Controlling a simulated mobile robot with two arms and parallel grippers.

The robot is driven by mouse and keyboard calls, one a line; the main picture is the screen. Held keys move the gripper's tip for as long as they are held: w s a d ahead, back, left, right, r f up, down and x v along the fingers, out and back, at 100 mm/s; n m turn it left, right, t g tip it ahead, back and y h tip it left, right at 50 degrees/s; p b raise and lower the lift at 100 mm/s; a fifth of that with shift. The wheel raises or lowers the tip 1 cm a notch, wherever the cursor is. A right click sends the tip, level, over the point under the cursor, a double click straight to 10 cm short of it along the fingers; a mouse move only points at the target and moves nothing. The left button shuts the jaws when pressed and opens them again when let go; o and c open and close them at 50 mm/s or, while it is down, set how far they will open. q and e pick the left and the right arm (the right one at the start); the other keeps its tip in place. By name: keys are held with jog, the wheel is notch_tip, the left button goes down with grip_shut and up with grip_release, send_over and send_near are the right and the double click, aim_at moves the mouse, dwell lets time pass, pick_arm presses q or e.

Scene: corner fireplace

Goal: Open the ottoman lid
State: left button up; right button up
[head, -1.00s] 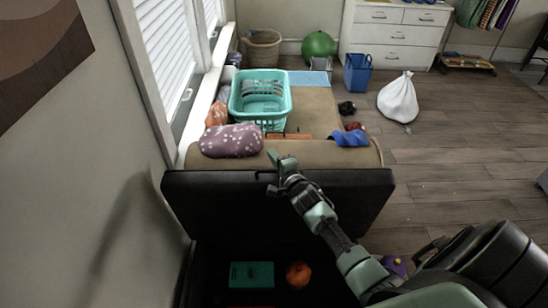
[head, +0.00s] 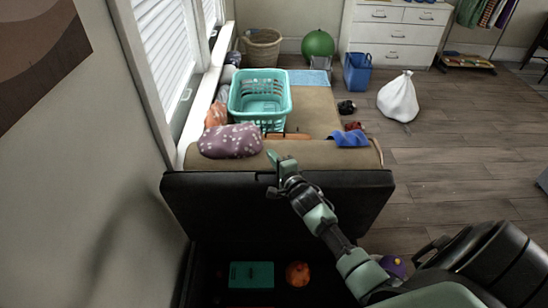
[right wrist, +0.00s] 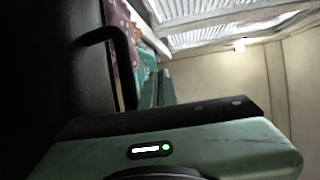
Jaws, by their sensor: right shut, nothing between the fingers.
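The ottoman's black lid (head: 235,205) stands raised, near upright, its back edge toward the beige bench. The open ottoman box below holds a teal box (head: 251,275) and an orange round thing (head: 298,273). My right gripper (head: 272,160) is shut and empty at the lid's top edge, around its middle. In the right wrist view the dark lid (right wrist: 45,70) fills the left side, with a black curved handle (right wrist: 105,45) close to the gripper. I cannot tell whether the gripper touches the lid. My left gripper is not in view.
A beige bench (head: 312,102) behind the lid bears a turquoise basket (head: 262,118), a purple spotted cushion (head: 231,141) and a blue cloth (head: 349,139). A wall and window stand close on the left. The wooden floor at right is mostly clear, with a white sack (head: 398,98).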

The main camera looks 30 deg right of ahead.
jog(key=shift+s+a+f+p, duration=0.1)
jog(key=shift+s+f+p, duration=0.15)
jog(key=shift+s, duration=0.35)
jog(key=shift+s+a+f+p, duration=0.15)
jog(key=shift+s+p, duration=0.15)
jog(key=shift+s, duration=0.3)
jog(key=shift+s+d+r+p, duration=0.15)
jog(key=shift+s+p, duration=0.6)
jog(key=shift+s, duration=0.35)
jog(key=shift+s+a+r+p, duration=0.15)
jog(key=shift+s+p, duration=0.2)
jog(key=shift+s, duration=0.3)
jog(key=shift+s+a+r+p, duration=0.1)
jog(key=shift+s+p, duration=0.3)
jog(key=shift+s, duration=0.2)
jog(key=shift+s+a+r+p, duration=0.15)
jog(key=shift+s+p, duration=0.2)
jog(key=shift+s, duration=0.3)
